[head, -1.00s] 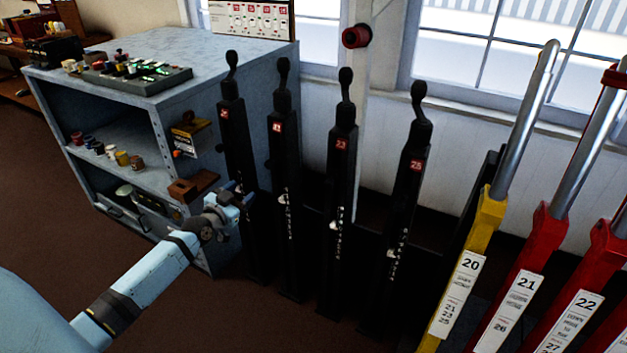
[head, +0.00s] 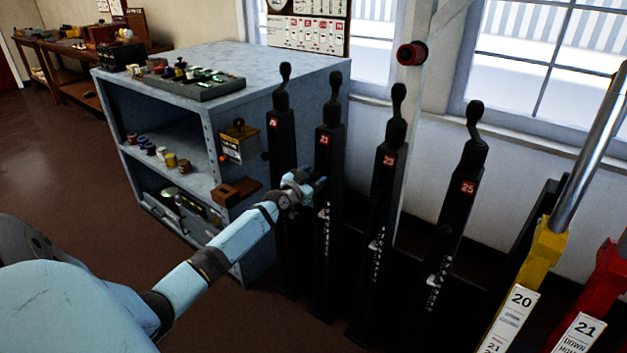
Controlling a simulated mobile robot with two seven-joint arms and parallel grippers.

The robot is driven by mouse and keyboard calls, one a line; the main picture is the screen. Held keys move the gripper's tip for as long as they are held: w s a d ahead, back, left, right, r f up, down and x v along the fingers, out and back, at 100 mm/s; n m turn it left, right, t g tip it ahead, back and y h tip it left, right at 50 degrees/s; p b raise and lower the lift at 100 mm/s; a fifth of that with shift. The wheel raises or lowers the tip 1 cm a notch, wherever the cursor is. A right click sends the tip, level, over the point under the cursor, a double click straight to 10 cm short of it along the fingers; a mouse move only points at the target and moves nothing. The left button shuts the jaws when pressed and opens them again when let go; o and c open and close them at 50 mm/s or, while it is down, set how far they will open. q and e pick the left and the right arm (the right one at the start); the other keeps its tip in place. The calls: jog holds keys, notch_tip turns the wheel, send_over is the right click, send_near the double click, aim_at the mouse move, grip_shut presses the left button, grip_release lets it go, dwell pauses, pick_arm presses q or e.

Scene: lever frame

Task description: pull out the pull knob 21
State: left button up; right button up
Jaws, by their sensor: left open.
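The black post (head: 329,160) with the red 21 label stands second from the left in a row of black posts. It has a curved black handle (head: 334,88) on top. I cannot make out the pull knob 21 itself; it is dark or hidden by my gripper. My left gripper (head: 316,184) is at the post's left side, below the 21 label. It is open, and nothing shows between its fingers. Whether it touches the post I cannot tell. My right gripper is not in view.
Another black post (head: 282,135) stands close on the left. Posts 23 (head: 386,195) and 25 (head: 457,200) stand on the right. A yellow lever 20 (head: 543,260) and a red lever 21 (head: 608,275) are farther right. A grey-blue cabinet (head: 300,75) stands behind at left.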

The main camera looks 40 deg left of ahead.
pick_arm(q)
jog(key=shift+w, duration=0.2)
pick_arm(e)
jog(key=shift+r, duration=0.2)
pick_arm(q)
jog(key=shift+c, duration=0.2)
grip_shut()
jog(key=shift+s+d+r+p, duration=0.1)
jog(key=shift+s+p, duration=0.5)
jog(key=shift+s, duration=0.6)
jog(key=shift+d+f, duration=0.1)
jog(key=shift+f, duration=0.1)
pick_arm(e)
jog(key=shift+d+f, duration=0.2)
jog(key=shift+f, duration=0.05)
pick_arm(q)
jog(key=shift+c, duration=1.8)
grip_release()
jog(key=o, duration=0.4)
jog(key=shift+s+r, duration=0.1)
jog(key=shift+s, duration=0.1)
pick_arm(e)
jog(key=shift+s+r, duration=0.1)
